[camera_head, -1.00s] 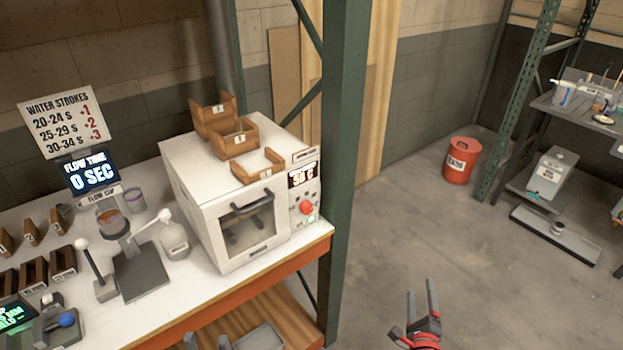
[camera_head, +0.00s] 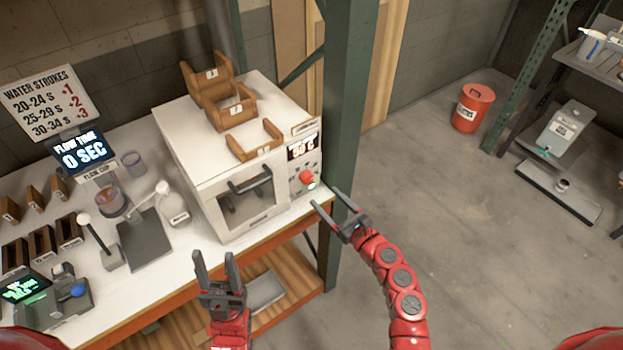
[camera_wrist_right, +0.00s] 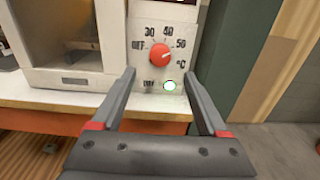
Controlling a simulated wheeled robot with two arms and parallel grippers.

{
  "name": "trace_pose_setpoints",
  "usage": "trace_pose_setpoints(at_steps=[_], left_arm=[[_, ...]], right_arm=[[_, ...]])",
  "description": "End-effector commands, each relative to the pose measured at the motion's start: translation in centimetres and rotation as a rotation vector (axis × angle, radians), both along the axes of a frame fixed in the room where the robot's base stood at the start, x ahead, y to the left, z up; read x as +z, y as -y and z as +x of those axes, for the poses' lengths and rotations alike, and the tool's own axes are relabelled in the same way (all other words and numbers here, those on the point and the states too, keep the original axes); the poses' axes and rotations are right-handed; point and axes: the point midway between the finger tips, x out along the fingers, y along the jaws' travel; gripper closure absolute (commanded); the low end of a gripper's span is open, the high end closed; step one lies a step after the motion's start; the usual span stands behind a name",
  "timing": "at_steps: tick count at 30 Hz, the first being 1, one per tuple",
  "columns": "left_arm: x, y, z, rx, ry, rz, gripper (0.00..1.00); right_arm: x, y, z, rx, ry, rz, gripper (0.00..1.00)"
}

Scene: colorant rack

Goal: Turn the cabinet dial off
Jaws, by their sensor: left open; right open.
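The white cabinet (camera_head: 190,150) stands on the bench, with a window door and a control panel at its right front. The red dial (camera_head: 307,177) sits on that panel below a lit display (camera_head: 303,147). My right gripper (camera_head: 327,214) is open and empty, in front of and below the dial, pointing at the panel. My left gripper (camera_head: 215,268) is open and empty in front of the bench edge, left of the right one.
Wooden holders (camera_head: 232,108) sit on top of the cabinet. A green post (camera_head: 350,120) stands close to the cabinet's right side. A flow cup stand (camera_head: 110,200) and a scale (camera_head: 55,300) occupy the bench's left.

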Motion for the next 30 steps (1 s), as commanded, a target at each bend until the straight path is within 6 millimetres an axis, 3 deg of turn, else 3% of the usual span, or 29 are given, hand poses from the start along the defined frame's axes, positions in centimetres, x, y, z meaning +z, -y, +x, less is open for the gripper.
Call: trace_pose_setpoints(at_steps=[6, 10, 23, 26, 30], left_arm=[[0.5, 0.0, 0.0, 0.0, 0.0, 0.0, 0.5], [0.4, 0.0, 0.0, 0.0, 0.0, 0.0, 0.5], [0.4, 0.0, 0.0, 0.0, 0.0, 0.0, 0.5], [0.4, 0.0, 0.0, 0.0, 0.0, 0.0, 0.5], [0.4, 0.0, 0.0, 0.0, 0.0, 0.0, 0.5]], right_arm=[[0.2, -3.0, 4.0, 0.003, 0.002, 0.002, 0.23], [-0.1, -3.9, 5.5, -0.001, -0.002, 0.001, 0.23], [-0.1, -4.7, 6.5, -0.001, 0.0, -0.002, 0.23], [0.0, -4.7, 6.5, -0.001, 0.001, -0.002, 0.36], [0.0, -4.7, 6.5, -0.001, 0.001, -0.002, 0.61]])
